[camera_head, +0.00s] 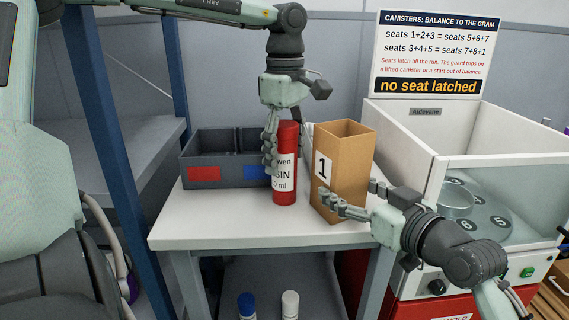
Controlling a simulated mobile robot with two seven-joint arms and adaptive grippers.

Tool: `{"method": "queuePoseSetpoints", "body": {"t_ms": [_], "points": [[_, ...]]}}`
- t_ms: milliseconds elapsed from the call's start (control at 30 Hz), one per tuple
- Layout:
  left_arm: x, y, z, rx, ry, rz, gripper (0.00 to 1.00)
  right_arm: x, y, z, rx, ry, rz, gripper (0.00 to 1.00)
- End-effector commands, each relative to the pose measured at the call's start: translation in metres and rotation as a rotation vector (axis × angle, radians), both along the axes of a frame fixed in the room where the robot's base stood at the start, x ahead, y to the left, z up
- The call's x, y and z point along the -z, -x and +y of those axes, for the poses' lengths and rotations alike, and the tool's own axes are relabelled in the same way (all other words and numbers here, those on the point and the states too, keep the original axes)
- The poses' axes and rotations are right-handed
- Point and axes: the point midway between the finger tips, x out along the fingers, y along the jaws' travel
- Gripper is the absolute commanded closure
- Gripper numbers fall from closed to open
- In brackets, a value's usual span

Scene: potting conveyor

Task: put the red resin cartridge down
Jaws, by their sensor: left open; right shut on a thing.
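The red resin cartridge (286,188) stands upright on the white table (215,226), with a white label on its side. My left gripper (284,160) comes down from above with its fingers on either side of the cartridge; the jaws are open. Part of the label is hidden behind a finger. My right gripper (352,204) is low at the right and shut on the tall tan box (347,165) marked 1, which is open at the top. The box stands just right of the cartridge.
A grey bin (228,184) with red and blue labels sits behind left of the cartridge. A white machine (410,135) with numbered seats is at right, under a sign reading "no seat latched". A blue-capped (246,305) and a white-capped (290,304) item stand below. The table's front left is clear.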

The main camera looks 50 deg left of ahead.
Motion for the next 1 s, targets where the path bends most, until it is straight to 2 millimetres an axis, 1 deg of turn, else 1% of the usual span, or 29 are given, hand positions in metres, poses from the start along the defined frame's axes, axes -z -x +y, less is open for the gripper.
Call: {"method": "queuePoseSetpoints", "body": {"t_ms": [33,133,333,367,867,900,1000], "points": [[0.0057,0.0002,-0.0002,0.001,0.001,0.001,0.33,-0.0003,0.0,0.0,0.0,0.0,0.0,0.54],[0.0115,0.0003,-0.0001,0.001,0.0,0.0,0.33,-0.0003,0.0,0.0,0.0,0.0,0.0,0.54],[0.012,0.0,0.0001,0.0,0.0,-0.001,0.33,-0.0003,0.0,0.0,0.0,0.0,0.0,0.54],[0.0119,0.0,0.0001,0.0,0.0,-0.001,0.35,-0.0003,0.0,0.0,0.0,0.0,0.0,0.54],[0.0114,-0.0001,0.0,0.0,0.0,-0.001,0.97,-0.0003,0.0,0.0,0.0,0.0,0.0,0.54],[0.0106,-0.0005,0.0,0.001,-0.001,-0.003,1.0,-0.0004,0.0,0.0,0.0,0.0,0.0,0.54],[0.0105,-0.0005,0.0,0.001,-0.001,-0.003,1.0,-0.0004,0.0,0.0,0.0,0.0,0.0,0.54]]}}
